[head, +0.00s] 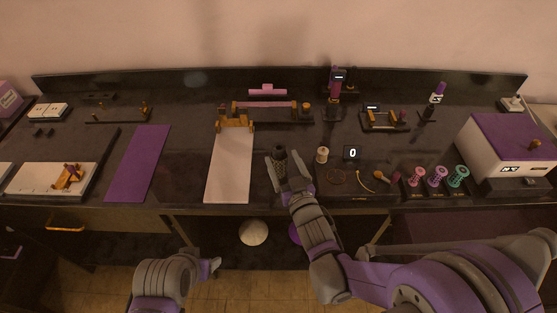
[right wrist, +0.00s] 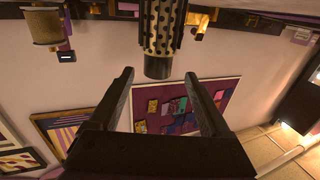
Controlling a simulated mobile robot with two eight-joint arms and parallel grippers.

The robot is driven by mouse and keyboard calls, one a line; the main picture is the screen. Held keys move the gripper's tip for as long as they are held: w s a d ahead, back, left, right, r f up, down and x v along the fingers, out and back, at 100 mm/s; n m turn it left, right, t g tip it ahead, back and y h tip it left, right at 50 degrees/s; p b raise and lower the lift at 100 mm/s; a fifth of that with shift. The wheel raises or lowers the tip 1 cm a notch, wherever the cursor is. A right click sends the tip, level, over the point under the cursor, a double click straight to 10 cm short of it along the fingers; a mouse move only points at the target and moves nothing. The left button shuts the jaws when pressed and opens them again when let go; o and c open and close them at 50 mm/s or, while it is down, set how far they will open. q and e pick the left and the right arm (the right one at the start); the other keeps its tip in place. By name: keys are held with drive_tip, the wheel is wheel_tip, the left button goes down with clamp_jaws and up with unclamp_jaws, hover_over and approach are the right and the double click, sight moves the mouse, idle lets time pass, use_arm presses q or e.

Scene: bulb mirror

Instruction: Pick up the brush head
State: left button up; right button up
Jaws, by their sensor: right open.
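A dark, dotted cylinder, which looks like the brush head (head: 279,153), stands on the black bench right of the pale mat. In the right wrist view the brush head (right wrist: 162,30) shows tan with dark dots and a plain dark end. My right gripper (head: 291,173) is open at the near side of it. In the right wrist view the open fingers of my right gripper (right wrist: 158,74) point at it, with its dark end between the fingertips and a gap on both sides. My left gripper (head: 209,267) is low, in front of the bench; its jaws are unclear.
A thread spool (head: 322,154) and a small display (head: 352,153) stand just right of the brush head. A dark tray (head: 350,192) with small parts lies nearer. The pale mat (head: 229,180) to the left is bare. A purple-topped box (head: 510,145) stands far right.

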sight(278, 146)
drive_tip(key=x, duration=0.3)
drive_tip(key=p+x, duration=0.1)
drive_tip(key=x, duration=0.3)
drive_tip(key=shift+w+d+r, duration=0.1)
drive_tip(key=shift+w, duration=0.4)
drive_tip(key=shift+s, duration=0.1)
drive_tip(key=shift+c, duration=0.2)
clamp_jaws()
